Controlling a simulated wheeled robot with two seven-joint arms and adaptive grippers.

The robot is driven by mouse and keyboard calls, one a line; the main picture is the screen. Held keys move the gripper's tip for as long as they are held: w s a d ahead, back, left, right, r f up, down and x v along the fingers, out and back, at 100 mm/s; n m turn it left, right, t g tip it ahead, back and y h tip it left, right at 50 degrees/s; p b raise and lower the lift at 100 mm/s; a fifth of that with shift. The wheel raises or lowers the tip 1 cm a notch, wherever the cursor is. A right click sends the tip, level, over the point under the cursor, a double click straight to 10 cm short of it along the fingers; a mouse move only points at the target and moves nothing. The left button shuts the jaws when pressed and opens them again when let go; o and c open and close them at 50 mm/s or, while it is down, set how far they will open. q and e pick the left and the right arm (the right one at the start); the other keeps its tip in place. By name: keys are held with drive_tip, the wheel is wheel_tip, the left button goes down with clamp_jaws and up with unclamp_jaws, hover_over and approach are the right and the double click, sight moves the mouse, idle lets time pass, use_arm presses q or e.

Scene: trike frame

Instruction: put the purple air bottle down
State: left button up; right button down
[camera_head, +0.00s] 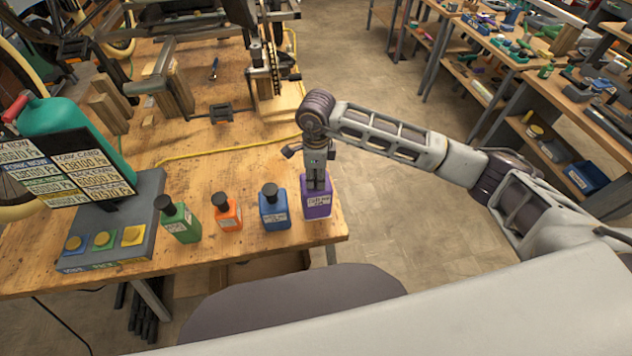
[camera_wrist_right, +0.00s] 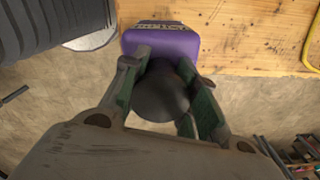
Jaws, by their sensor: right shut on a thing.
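The purple air bottle (camera_head: 316,203) is at the right front corner of the wooden table (camera_head: 230,140), upright, at the end of the row of bottles. My right gripper (camera_head: 317,184) comes from above and is shut on its dark cap. In the right wrist view the purple bottle (camera_wrist_right: 165,42) shows its label, with the dark round cap (camera_wrist_right: 162,95) between the two fingers (camera_wrist_right: 165,85). I cannot tell whether the bottle's base touches the table. My left gripper is not in view.
Blue (camera_head: 273,210), orange (camera_head: 228,213) and green (camera_head: 180,222) bottles stand left of the purple one. A grey button box (camera_head: 110,235) is further left. A yellow cable (camera_head: 215,152) lies behind the bottles. The table's right edge is close to the purple bottle.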

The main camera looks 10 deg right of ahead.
drive_tip(key=shift+f+p, duration=0.3)
drive_tip(key=shift+f, duration=1.5)
drive_tip(key=c, duration=1.1)
unclamp_jaws()
drive_tip(key=shift+r, duration=0.3)
wheel_tip(320, 180, up, 12)
drive_tip(key=shift+f+b, duration=0.15)
drive_tip(key=shift+b, duration=1.1)
